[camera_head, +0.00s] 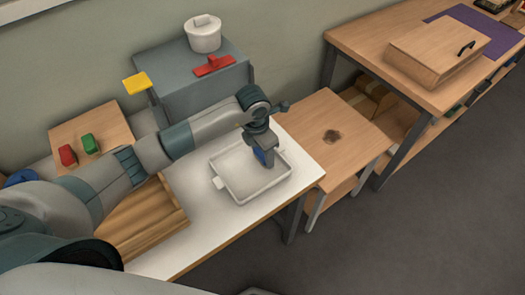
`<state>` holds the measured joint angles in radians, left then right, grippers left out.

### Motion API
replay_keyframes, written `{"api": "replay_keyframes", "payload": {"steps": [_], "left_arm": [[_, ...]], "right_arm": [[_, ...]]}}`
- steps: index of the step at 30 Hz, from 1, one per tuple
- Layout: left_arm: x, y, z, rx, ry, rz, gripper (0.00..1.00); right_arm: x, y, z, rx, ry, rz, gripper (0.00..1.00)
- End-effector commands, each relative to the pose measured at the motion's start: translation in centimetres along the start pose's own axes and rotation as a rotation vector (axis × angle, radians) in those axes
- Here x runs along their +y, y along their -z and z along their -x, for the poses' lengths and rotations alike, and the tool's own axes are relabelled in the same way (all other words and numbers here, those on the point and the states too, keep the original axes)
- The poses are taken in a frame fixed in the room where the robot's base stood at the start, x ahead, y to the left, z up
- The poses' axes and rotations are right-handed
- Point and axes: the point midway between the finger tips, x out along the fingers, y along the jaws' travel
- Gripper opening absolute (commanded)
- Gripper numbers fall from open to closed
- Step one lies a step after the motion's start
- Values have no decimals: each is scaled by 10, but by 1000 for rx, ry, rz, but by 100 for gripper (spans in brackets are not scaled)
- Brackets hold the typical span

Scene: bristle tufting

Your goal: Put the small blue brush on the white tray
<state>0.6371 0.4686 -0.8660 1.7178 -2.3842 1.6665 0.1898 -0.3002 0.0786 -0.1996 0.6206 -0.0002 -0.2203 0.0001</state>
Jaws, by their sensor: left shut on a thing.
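The white tray (235,170) sits on the right part of the white tabletop and has low walls. My left gripper (262,150) reaches in from the left and is over the tray, pointing down. It is shut on the small blue brush (264,158), of which only a blue part shows at the fingers. The gripper hides the rest of the brush. I cannot tell whether the brush touches the tray floor. My right gripper is out of view.
A wooden tray (145,222) lies left of the white tray. Behind are a board with red and green blocks (90,144), a grey box (195,85) with a white pot (203,34), and a red piece (214,65). A wooden table (330,110) stands at right.

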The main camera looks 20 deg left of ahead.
Motion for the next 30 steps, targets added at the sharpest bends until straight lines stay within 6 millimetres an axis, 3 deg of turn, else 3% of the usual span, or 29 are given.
{"api": "replay_keyframes", "payload": {"steps": [10,11,12,13,23,30], "left_arm": [[0,1,-5,0,0,0,31],[0,0,-3,0,0,0,60],[0,0,-3,0,1,0,69],[0,0,-3,0,1,0,71],[0,0,-2,1,1,0,71],[0,0,10,-1,0,0,71]], "right_arm": [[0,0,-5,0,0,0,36],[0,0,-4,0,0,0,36],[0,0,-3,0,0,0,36],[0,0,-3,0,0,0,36],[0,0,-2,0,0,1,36],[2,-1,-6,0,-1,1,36]]}}
